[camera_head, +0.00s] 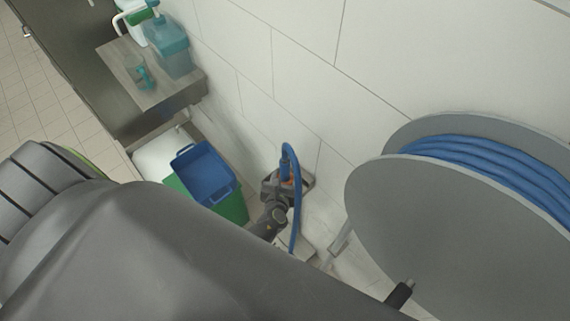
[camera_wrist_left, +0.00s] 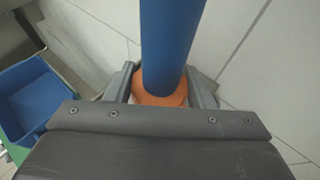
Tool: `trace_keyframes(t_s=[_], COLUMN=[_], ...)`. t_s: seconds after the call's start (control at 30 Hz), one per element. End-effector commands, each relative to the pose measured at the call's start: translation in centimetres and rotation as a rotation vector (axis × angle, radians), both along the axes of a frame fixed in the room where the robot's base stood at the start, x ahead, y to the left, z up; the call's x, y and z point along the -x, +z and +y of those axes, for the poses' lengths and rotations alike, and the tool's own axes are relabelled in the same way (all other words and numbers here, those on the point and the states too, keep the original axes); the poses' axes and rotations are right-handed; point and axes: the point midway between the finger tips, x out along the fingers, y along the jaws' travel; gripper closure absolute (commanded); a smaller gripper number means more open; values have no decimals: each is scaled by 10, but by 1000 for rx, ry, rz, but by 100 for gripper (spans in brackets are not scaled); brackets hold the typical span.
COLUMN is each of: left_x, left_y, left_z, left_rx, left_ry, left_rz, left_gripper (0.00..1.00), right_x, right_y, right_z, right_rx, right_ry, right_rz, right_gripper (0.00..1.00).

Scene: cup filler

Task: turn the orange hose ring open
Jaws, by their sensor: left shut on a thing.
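The orange hose ring (camera_wrist_left: 160,97) is between the two fingers of my left gripper (camera_wrist_left: 162,88), which is shut on it. The blue hose (camera_wrist_left: 170,40) rises from the ring in the left wrist view. In the head view my left gripper (camera_head: 287,180) is at the foot of the blue hose (camera_head: 297,205), near the wall. Only a little orange shows there between the fingers. My own arm covers much of the lower left of the head view. My right gripper is not in view.
A large grey hose reel (camera_head: 430,225) with coiled blue hose stands at the right. A blue crate (camera_head: 205,172) sits on a green one (camera_head: 233,207) left of the gripper. A shelf with a teal container (camera_head: 170,47) is at the upper left. The tiled wall is behind.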

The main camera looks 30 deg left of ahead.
Motion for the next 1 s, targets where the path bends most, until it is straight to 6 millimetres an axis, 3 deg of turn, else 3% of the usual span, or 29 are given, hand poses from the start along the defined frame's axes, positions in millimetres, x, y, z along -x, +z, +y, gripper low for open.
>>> trace_keyframes(t_s=[0.6,0.63,0.77,1.0], left_x=[1,1,1,1], left_y=[-1,-1,-1,0], left_z=[0,0,0,0], left_rx=[0,0,-1,-1], left_ry=[43,43,41,41], left_rz=[4,4,3,3], left_gripper=[74,48,31,29], right_x=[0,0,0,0], right_y=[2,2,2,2], right_z=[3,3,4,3], right_rx=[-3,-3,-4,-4], right_ry=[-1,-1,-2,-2], right_rz=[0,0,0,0], right_gripper=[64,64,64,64])
